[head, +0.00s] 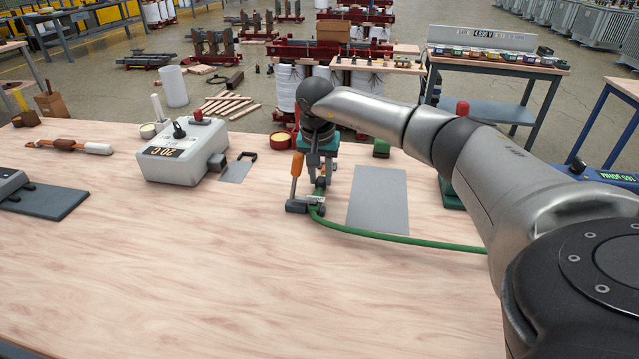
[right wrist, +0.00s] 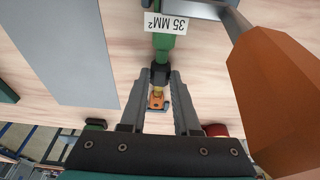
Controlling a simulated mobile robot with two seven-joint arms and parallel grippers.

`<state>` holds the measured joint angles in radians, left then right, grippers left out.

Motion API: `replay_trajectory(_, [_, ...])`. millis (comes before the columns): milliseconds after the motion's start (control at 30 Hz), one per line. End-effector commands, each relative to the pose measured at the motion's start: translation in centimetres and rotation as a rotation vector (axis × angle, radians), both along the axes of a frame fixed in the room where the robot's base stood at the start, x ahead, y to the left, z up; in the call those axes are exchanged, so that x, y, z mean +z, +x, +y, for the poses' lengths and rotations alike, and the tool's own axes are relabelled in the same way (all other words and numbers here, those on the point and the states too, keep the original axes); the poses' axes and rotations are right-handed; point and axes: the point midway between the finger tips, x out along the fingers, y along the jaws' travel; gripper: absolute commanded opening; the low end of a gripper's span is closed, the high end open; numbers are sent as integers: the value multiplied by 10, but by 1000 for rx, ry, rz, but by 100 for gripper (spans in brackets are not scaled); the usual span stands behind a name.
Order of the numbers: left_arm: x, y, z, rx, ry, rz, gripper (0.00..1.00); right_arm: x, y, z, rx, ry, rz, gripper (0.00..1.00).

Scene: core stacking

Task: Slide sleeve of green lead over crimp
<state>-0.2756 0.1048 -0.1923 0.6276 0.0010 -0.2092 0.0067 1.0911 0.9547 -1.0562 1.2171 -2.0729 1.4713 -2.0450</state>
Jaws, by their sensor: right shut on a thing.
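The green lead (head: 420,242) runs across the table from the right and bends up to my right gripper (head: 320,178). In the right wrist view the lead (right wrist: 164,38) carries a white "35 MM²" tag (right wrist: 178,22). My right gripper (right wrist: 161,78) is shut on the dark sleeve (right wrist: 160,71) around the lead. A short brass-coloured part, which looks like the crimp (right wrist: 158,92), and an orange-copper lug end (right wrist: 157,104) show between the fingers, beyond the sleeve. How far the sleeve covers the crimp is hard to tell. My left gripper is not in view.
A white box with a display (head: 180,158) stands to the left. The front of the table is clear.

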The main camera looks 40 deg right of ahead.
Motion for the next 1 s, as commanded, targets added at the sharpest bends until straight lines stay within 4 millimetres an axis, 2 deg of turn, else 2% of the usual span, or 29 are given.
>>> replay_trajectory(933, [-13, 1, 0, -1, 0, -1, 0, 1, 19, -23, -1, -1, -4, 0])
replay_trajectory(967, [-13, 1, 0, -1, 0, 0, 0, 1, 18, -22, 0, -1, -3, 34])
replay_trajectory(1000, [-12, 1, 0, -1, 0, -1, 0, 1, 18, -22, 0, -1, -3, 38])
